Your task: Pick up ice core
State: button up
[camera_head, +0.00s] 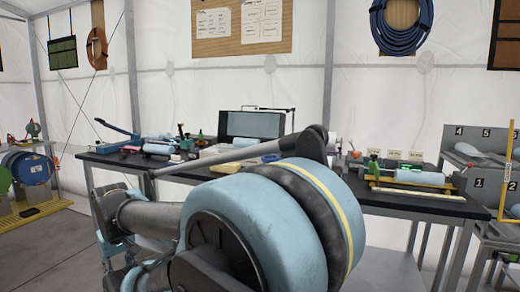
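A pale blue cylinder that looks like an ice core (420,177) lies on its side in a yellow-edged holder on the right part of the black-topped bench (395,197). Another pale cylinder (159,149) lies at the left end of the bench, too small to make out well. My arm fills the middle foreground and hides part of the bench. I cannot make out my gripper's fingers, and nothing shows held.
A monitor (250,124) stands at the back of the bench, with small tools left of it. Numbered racks (480,183) stand at the right. A blue drum (29,168) is at the far left. Grey floor (52,247) is open at the lower left.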

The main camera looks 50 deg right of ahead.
aim_at(242, 143)
jog(key=u, duration=0.05)
jog(key=k, duration=1.5)
jog(key=z, duration=1.15)
jog(key=i, duration=1)
